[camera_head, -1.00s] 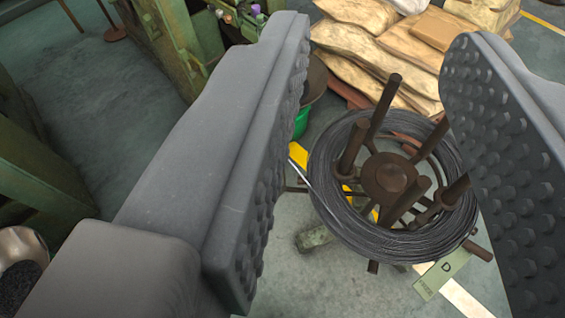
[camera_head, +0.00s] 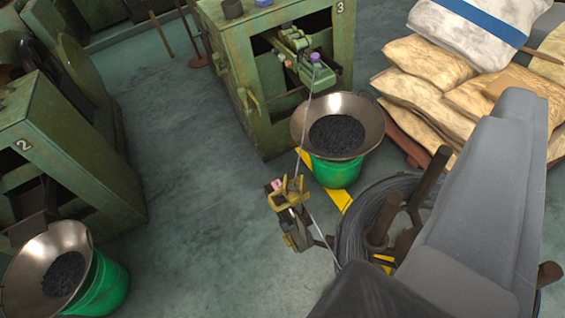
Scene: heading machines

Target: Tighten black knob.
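I cannot pick out a black knob for certain. A purple knob (camera_head: 315,57) sits on the green mechanism in that machine's opening. My gripper (camera_head: 500,190) shows as one large grey finger at the right, in front of the wire coil. Its other finger is outside the view, so the gap and anything in it are hidden.
A wire coil (camera_head: 365,215) lies partly behind my gripper. A metal bowl (camera_head: 365,108) rests on a green bucket (camera_head: 335,172) before machine 3. A wire runs through a yellow guide (camera_head: 287,193). Sacks (camera_head: 425,62) are piled upper right. Machine 2 (camera_head: 55,130) stands left, with open floor between.

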